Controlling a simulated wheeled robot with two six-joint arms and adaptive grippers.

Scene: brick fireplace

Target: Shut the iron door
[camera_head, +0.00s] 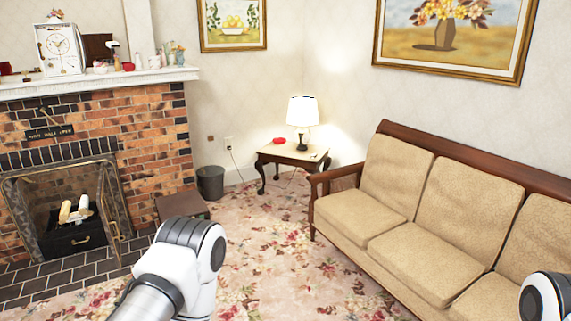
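The brick fireplace (160,130) stands at the left. An iron door panel (111,211) stands open at the right side of its firebox, swung outward over the dark hearth tiles. Inside the opening are pale logs (75,209) above a dark grate box (73,240) with a small handle. The left part of the opening is framed by dark metal, and I cannot tell whether a second panel is there. My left arm's white joint shows in the lower middle, right of the door and apart from it in the picture. Neither gripper shows in this view.
The dark tiled hearth (60,275) runs before the fireplace. A brown box (182,206) and a grey bin (210,182) stand right of it. A beige sofa (400,240) fills the right side. Flowered carpet (275,255) between them is clear.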

